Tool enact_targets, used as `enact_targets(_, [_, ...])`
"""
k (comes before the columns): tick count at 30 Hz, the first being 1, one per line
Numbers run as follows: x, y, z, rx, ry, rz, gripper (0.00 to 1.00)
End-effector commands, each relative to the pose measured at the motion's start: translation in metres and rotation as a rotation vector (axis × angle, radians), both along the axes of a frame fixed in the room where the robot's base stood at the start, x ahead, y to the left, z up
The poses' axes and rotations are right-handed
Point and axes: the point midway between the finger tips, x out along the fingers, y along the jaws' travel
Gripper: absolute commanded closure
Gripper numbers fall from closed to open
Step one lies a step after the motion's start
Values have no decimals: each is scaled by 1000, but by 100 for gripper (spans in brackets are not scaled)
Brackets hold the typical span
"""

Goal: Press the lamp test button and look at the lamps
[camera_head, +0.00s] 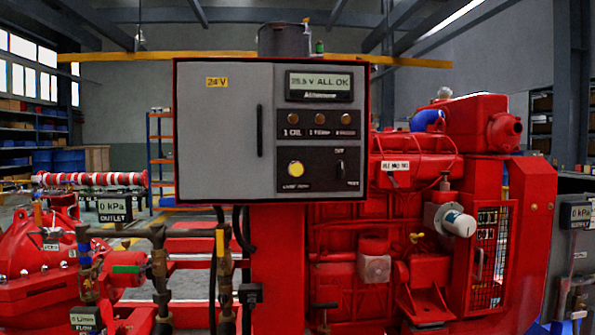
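A grey control panel (225,130) with a red edge stands upright in the middle of the head view. On its lower right is a round, bright yellow button (296,168) with a small blurred label under it, probably the lamp test button. Above it, three small round lamps, the left lamp (293,118), the middle lamp (320,118) and the right lamp (346,118), sit in a row on a black strip. They look dull orange-brown, with no visible glow. A display (319,83) above them reads about "25.5 V ALL OK". My gripper is not in view.
A rotary switch (340,169) sits right of the button. A dark vertical handle (260,130) is on the panel's left part. Red engine parts (420,150) stand close on the right, with pipes and valves (160,265) low left. The panel's front is unobstructed.

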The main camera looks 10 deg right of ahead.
Motion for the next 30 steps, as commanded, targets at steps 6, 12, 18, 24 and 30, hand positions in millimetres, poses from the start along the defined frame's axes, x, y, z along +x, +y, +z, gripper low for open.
enact_targets(6, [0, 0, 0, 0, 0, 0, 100])
enact_targets(12, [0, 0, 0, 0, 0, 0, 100])
enact_targets(18, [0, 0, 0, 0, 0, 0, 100])
enact_targets(24, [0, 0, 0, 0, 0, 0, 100])
enact_targets(30, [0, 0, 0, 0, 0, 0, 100])
